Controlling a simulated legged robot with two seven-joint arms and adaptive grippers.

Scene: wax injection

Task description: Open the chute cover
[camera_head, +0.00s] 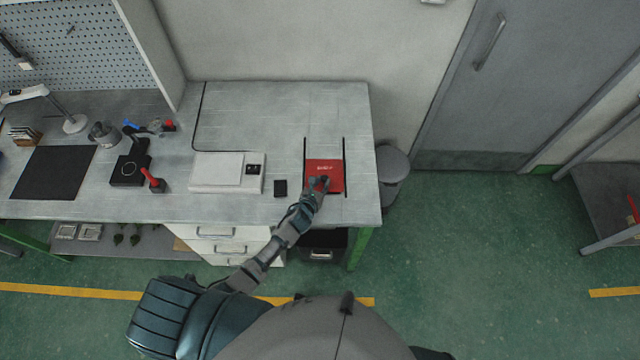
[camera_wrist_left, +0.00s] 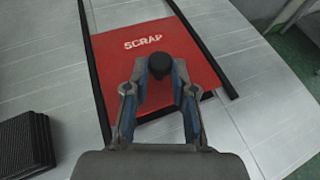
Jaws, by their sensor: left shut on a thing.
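The chute cover is a red plate (camera_head: 326,167) with white lettering, set between two black rails at the right end of the workbench. In the left wrist view the red cover (camera_wrist_left: 115,60) reads "SCRAP" and has a round black knob (camera_wrist_left: 160,65) near its front edge. My left gripper (camera_head: 319,184) is at the cover's near edge. In the left wrist view its fingers (camera_wrist_left: 161,80) are on both sides of the knob and shut on it. The cover lies flat between the rails. My right gripper is not in view.
A small black block (camera_head: 280,188) and a white machine (camera_head: 215,174) lie left of the cover on the workbench (camera_head: 280,110). A grey bin (camera_head: 392,170) stands on the floor right of the bench. The bench top behind the cover is clear.

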